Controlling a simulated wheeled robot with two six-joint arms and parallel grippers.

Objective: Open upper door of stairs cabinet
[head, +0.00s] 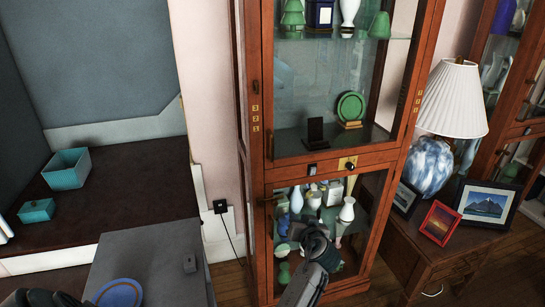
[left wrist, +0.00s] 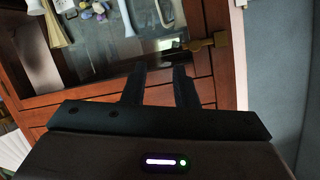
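The wooden curio cabinet (head: 254,170) stands in the middle of the head view. My left gripper (head: 312,235) is in front of the lower door. In the left wrist view, which looks turned over, its two fingers (left wrist: 160,75) are apart with nothing between them. A brass latch (left wrist: 205,45) sits on the wood to their right.
Figurines and vases (head: 320,195) stand behind the lower glass. A green plate (head: 350,108) is on the upper shelf. A lamp (head: 455,100) and framed photos (head: 485,205) are on a side table at right. A grey surface (head: 150,250) with a blue plate (head: 119,293) is at lower left.

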